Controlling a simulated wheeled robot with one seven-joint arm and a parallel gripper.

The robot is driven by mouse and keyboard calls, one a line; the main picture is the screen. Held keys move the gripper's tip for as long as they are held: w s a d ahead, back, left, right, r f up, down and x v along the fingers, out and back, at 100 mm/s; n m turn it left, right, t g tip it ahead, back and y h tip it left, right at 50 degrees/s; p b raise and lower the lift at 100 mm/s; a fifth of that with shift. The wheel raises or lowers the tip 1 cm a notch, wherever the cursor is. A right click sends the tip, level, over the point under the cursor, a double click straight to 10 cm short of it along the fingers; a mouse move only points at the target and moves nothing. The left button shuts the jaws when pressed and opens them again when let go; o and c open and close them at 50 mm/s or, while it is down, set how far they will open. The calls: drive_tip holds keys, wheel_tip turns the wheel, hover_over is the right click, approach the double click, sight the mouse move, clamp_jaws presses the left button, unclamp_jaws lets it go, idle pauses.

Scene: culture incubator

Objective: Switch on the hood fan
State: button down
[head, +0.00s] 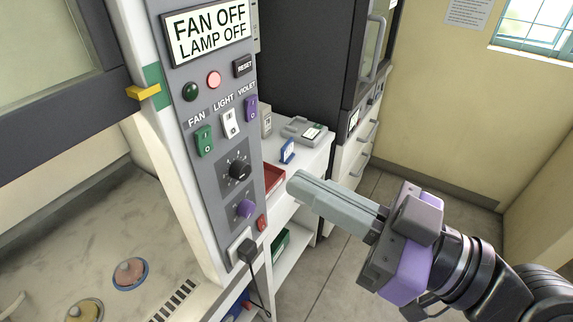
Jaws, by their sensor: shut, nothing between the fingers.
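The hood's control panel (215,120) faces me on a white post. Its display (208,32) reads FAN OFF, LAMP OFF. The green rocker switch (204,140) under the label FAN is at the panel's left. A white LIGHT switch (229,122) and a violet switch (251,107) stand to its right. A dark green lamp (190,91) and a lit red lamp (214,79) sit above them. My gripper (296,184) is shut and empty. It points left toward the panel, apart from it, lower and to the right of the FAN switch.
A plug (246,252) with a cord is below. A white bench (308,150) with a red tray (273,177) stands behind. Open floor (350,280) lies below my gripper.

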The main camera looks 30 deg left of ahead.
drive_tip(key=p, duration=0.4)
approach(206, 134)
drive_tip(key=a, duration=0.2)
drive_tip(key=a+r, duration=0.1)
drive_tip(key=a, duration=0.2)
drive_tip(key=shift+w, duration=0.15)
drive_tip(key=shift+w+a, duration=0.1)
drive_tip(key=shift+a, duration=0.75)
drive_tip(key=shift+a, duration=0.15)
